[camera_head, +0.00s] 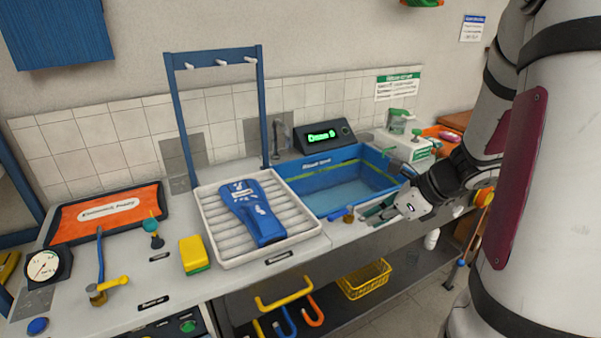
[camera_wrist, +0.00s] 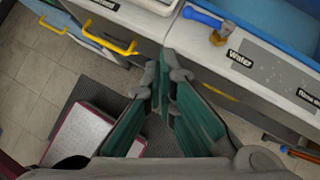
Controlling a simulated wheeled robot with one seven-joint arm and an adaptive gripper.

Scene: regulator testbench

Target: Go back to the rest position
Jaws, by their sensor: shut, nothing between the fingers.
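My gripper (camera_head: 372,214) is by the front edge of the blue basin (camera_head: 322,206), beside the blue-handled valve on the counter. In the wrist view my gripper (camera_wrist: 165,85) shows its green-padded fingers, shut and empty, with tips near the counter's front edge. The blue-handled valve (camera_wrist: 212,22) and the "Water" label (camera_wrist: 240,60) lie just past the fingertips.
A yellow sponge (camera_head: 194,254), a gauge (camera_head: 44,265) and an orange mat (camera_head: 70,237) are on the left counter. A blue rack (camera_head: 176,110) stands behind the tray. A yellow basket (camera_head: 365,280) sits below the counter. Yellow handles (camera_wrist: 110,42) stick out from the counter front.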

